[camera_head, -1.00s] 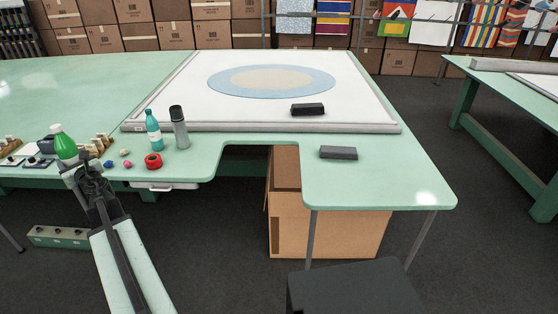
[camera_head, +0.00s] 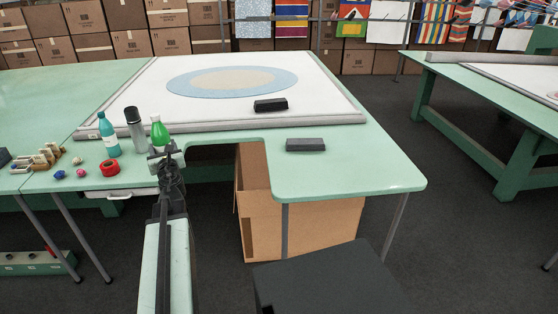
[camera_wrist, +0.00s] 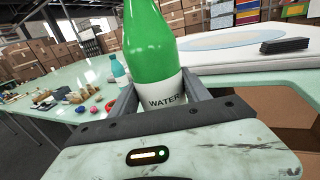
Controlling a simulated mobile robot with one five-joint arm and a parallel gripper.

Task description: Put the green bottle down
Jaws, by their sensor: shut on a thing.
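The green bottle (camera_head: 159,132) has a white cap and is held upright by my gripper (camera_head: 165,152) near the front edge of the green table (camera_head: 360,168). In the wrist view the green bottle (camera_wrist: 150,40) fills the middle, with a white label reading "WATER". My gripper (camera_wrist: 160,100) is shut on it around the label. In the head view the bottle appears just right of a grey bottle with a black cap. I cannot tell whether its base touches anything; the gripper hides its lower part.
The grey bottle (camera_head: 136,128), a teal bottle (camera_head: 108,138) and a red tape roll (camera_head: 110,168) stand to the left. A white framed panel (camera_head: 290,70) lies behind. Dark blocks (camera_head: 270,105) (camera_head: 305,145) sit to the right. A cutout opens in the table's front edge; its right part has free room.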

